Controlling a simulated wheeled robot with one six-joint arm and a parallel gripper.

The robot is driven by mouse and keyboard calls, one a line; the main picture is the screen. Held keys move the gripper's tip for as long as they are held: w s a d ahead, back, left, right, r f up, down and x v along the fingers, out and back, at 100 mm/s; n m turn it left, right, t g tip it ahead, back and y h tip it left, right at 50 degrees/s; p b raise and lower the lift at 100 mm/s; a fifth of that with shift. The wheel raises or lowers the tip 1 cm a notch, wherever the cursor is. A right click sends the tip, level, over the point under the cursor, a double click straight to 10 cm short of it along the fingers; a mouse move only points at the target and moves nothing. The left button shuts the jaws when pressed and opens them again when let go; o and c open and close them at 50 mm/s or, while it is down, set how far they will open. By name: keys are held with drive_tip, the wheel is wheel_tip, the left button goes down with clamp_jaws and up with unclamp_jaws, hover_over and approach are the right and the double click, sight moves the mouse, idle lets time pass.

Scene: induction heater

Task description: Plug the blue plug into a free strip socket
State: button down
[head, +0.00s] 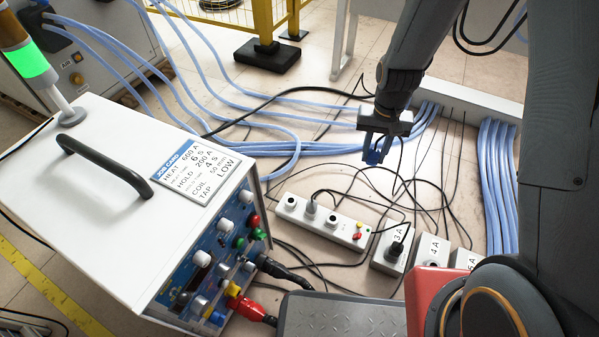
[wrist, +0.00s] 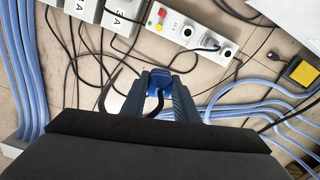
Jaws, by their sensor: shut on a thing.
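My gripper (head: 376,143) is shut on the blue plug (head: 373,157) and holds it in the air above the floor, behind and to the right of the white power strip (head: 316,224). In the wrist view the blue plug (wrist: 158,80) sits between the two fingertips, with a black cord at it. The strip also shows in the wrist view (wrist: 172,26), beyond the plug and apart from it. A grey plug (head: 311,206) fills the strip's middle socket. The left socket (head: 290,203) and the right socket (head: 331,221) look empty, with dark centres.
Boxes marked 3A (head: 391,250), 4A (head: 431,250) and 5A stand right of the strip; a black plug sits in 3A. Loose black cables and blue hoses (head: 270,146) lie around. A white heater cabinet (head: 100,190) stands left.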

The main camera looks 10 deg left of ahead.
drive_tip(key=s+a+f+m+b, duration=0.1)
drive_tip(key=a+f+m, duration=0.1)
drive_tip(key=a+f, duration=0.75)
drive_tip(key=s+a+f+m+b, duration=0.15)
drive_tip(key=a+f, duration=0.35)
drive_tip(key=a, duration=0.9)
drive_tip(key=shift+n, duration=0.25)
drive_tip(key=f+b, duration=0.4)
drive_tip(key=w+f+b, duration=0.1)
drive_tip(key=f+b, duration=0.1)
drive_tip(key=shift+f, duration=0.75)
drive_tip(key=shift+s+p, duration=0.15)
drive_tip(key=shift+p, duration=0.85)
drive_tip(key=shift+f, duration=0.65)
idle(0.3)
drive_tip(key=c, duration=1.3)
unclamp_jaws()
